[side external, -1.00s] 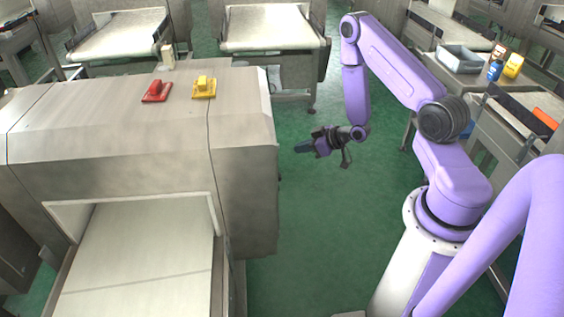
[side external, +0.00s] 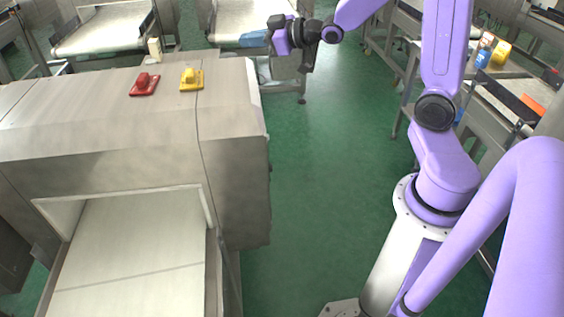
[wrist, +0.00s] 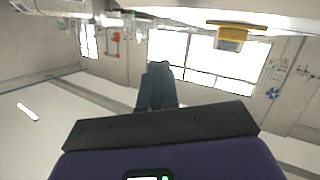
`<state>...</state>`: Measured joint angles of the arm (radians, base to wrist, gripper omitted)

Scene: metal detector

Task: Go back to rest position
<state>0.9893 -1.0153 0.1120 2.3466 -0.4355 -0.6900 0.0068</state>
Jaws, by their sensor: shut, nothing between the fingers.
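My gripper (side external: 246,39) is raised at the top middle of the side view, its blue fingers pointing left. The fingers are together and hold nothing. They also show in the wrist view (wrist: 158,75), side by side beyond the dark gripper body. In the side view my gripper overlaps the front end of a far conveyor, but it appears to hang in the air, clear of surfaces. My elbow link runs out of the top of the picture, so part of the arm is hidden.
The metal detector housing (side external: 235,150) stands at left, with a red button (side external: 145,85) and a yellow button (side external: 191,80) on top. Its white belt (side external: 130,260) runs out below. Bottles (side external: 484,52) stand on a bench at right. Green floor (side external: 330,190) between is clear.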

